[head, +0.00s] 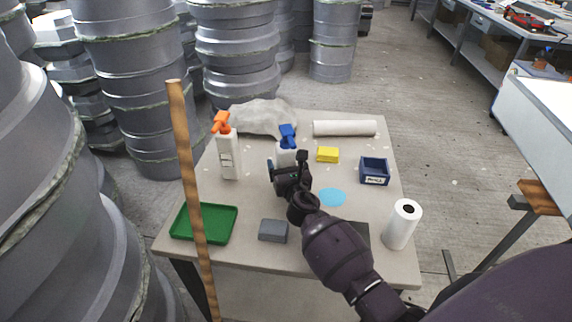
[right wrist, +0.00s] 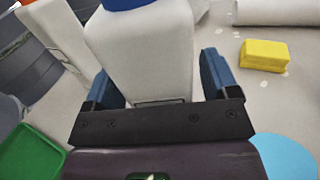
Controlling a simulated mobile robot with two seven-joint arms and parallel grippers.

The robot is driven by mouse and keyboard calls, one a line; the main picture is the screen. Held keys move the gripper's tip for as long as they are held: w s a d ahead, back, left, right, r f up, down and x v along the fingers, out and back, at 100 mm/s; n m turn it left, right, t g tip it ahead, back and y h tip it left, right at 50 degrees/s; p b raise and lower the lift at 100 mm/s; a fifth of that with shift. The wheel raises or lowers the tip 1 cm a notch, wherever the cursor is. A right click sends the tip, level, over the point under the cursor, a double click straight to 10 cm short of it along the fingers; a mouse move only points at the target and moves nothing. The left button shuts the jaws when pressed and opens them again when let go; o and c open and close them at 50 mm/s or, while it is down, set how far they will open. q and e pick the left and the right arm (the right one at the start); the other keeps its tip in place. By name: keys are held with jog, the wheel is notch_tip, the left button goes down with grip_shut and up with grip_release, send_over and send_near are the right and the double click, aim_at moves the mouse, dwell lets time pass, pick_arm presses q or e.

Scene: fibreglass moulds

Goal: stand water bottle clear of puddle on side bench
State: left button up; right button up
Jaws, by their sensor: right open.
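The white spray bottle with a blue trigger head (head: 286,148), which I take as the water bottle, stands upright on the side bench (head: 262,195). In the right wrist view its white body (right wrist: 145,45) fills the space between the fingers. My right gripper (head: 286,172) is open, with one blue finger on each side of the bottle; whether either touches it I cannot tell. The light blue puddle (head: 332,197) lies flat on the bench to the right of the gripper, apart from the bottle. It also shows in the right wrist view (right wrist: 284,155). My left gripper is out of view.
A white bottle with an orange trigger (head: 228,155) stands to the left. A yellow sponge (head: 328,154), blue bin (head: 374,171), white roll (head: 402,225), grey block (head: 273,231) and green tray (head: 217,236) are around. A wooden pole (head: 190,180) rises before the tray.

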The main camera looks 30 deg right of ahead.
jog(key=shift+r, duration=0.3)
jog(key=p+v, duration=0.1)
jog(key=v, duration=1.1)
jog(key=shift+f, duration=0.2)
